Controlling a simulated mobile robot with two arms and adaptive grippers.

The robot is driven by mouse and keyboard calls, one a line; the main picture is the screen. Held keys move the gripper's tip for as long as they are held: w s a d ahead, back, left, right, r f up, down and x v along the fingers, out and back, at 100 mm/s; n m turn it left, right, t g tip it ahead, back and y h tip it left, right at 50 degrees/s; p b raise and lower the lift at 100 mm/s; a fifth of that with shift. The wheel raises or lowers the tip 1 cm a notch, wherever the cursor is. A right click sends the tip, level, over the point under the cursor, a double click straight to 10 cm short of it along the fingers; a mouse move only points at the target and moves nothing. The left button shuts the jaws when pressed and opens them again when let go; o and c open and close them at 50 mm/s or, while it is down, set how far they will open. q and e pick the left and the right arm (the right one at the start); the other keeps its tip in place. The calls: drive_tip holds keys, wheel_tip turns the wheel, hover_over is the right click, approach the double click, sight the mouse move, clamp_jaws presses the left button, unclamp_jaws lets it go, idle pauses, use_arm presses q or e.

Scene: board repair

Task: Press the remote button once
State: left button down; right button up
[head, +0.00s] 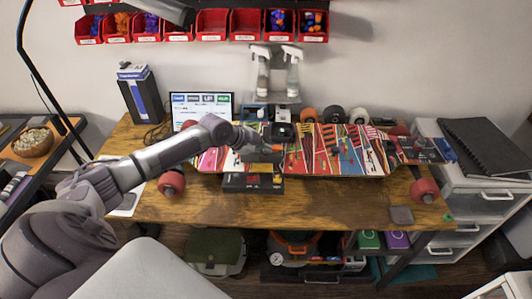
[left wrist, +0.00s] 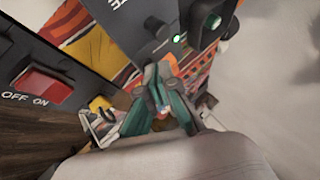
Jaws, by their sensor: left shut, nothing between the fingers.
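My left gripper (head: 264,155) is shut and empty, above the middle of the skateboard deck (head: 345,150) on the wooden table. In the left wrist view its green fingers (left wrist: 158,78) are together. A dark panel with a red OFF/ON rocker switch (left wrist: 46,86) lies left of the fingers there. A black device with a green button (left wrist: 210,21) and a small white light is beyond the fingertips. The fingertips look apart from both. I cannot tell for sure which of these is the remote. My right gripper is not in view.
A black box (head: 240,187) sits at the deck's near edge. A screen (head: 200,108) and spray bottles (head: 292,75) stand behind. Red wheels (head: 171,183) flank the deck. Red bins (head: 212,25) hang on the wall.

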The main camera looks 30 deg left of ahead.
use_arm(q)
drive_tip(key=shift+r+p, duration=0.4)
drive_tip(key=shift+r, duration=0.35)
wheel_tip(320, 180, up, 5)
drive_tip(key=p, duration=0.4)
idle(0.7)
